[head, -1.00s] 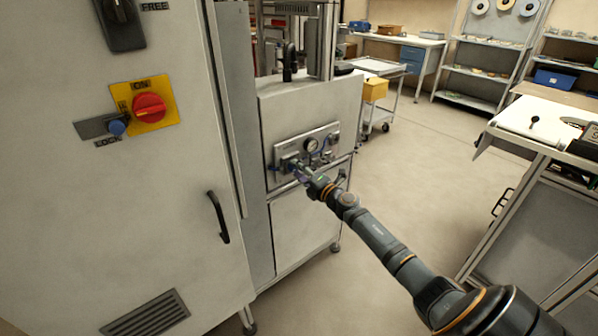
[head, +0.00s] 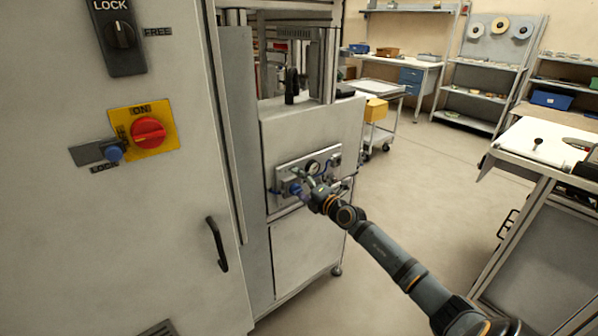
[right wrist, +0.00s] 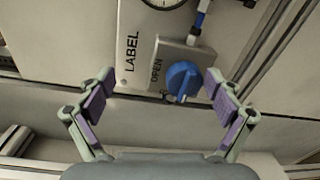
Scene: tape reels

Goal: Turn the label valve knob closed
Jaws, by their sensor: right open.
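The label valve knob (right wrist: 183,79) is blue and round with a raised grip bar. It sits on a light panel plate in the right wrist view, beside the words LABEL and OPEN. In the head view the blue knob (head: 296,189) shows on the machine's valve panel (head: 283,176). My right gripper (right wrist: 157,88) is open, with its purple-padded fingers spread on either side of the knob's area. The knob lies nearer the right finger, and no contact shows. In the head view my right gripper (head: 308,193) is in front of the panel. My left gripper is not in view.
A round gauge (head: 312,167) and blue tubing are on the same panel. A metal rail (right wrist: 278,45) runs close to the right finger. A tall cabinet (head: 160,220) with a red switch stands at left. The floor (head: 420,190) at right is clear.

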